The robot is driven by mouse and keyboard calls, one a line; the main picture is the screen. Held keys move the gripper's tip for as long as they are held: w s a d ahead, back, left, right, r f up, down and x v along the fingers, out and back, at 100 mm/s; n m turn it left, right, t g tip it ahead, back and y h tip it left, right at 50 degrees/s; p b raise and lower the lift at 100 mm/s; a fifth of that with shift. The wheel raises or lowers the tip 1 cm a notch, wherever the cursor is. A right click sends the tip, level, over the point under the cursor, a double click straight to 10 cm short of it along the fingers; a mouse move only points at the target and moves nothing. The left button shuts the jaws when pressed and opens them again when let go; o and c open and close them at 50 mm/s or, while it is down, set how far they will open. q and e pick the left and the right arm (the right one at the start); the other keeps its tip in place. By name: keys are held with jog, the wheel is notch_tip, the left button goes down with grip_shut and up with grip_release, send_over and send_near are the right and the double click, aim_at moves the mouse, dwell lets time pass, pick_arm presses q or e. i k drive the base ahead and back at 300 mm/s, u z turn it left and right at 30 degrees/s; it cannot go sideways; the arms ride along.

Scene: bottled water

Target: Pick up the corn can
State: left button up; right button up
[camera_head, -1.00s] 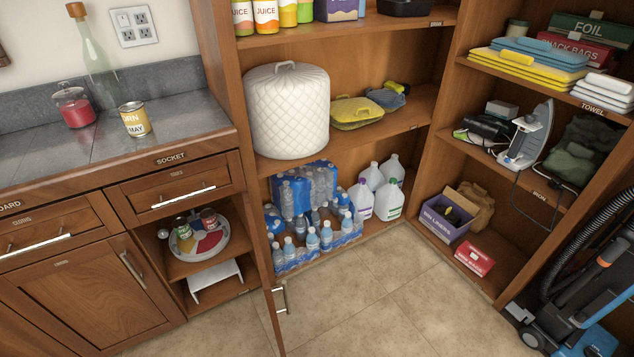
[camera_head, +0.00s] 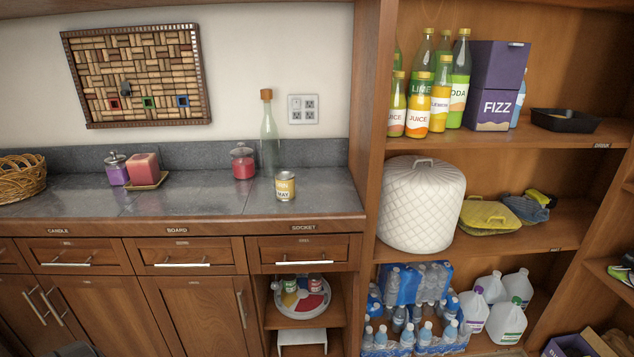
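A small can (camera_head: 285,187) with a yellow and white label and a silver lid stands upright on the grey counter (camera_head: 210,200). It is close to the counter's right end, in front of a tall corked glass bottle (camera_head: 270,143). Its label is partly readable and ends in "MAY"; I cannot clearly read "corn" on it. More cans, including a green one (camera_head: 290,283) and a red one (camera_head: 315,282), stand on a round turntable (camera_head: 295,312) in the open shelf below.
A red jar (camera_head: 243,162) stands left of the bottle. Candles (camera_head: 145,168) and a wicker basket (camera_head: 22,177) are farther left. The counter left of the can is clear. Right of it rises a shelf unit (camera_head: 372,120) with a white quilted cover (camera_head: 420,203) and bottled water (camera_head: 415,285).

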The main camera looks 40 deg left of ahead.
aim_at(284, 180)
jog(key=k, duration=0.5)
jog(key=u, duration=0.4)
jog(key=i, duration=0.45)
jog(key=u, duration=0.85)
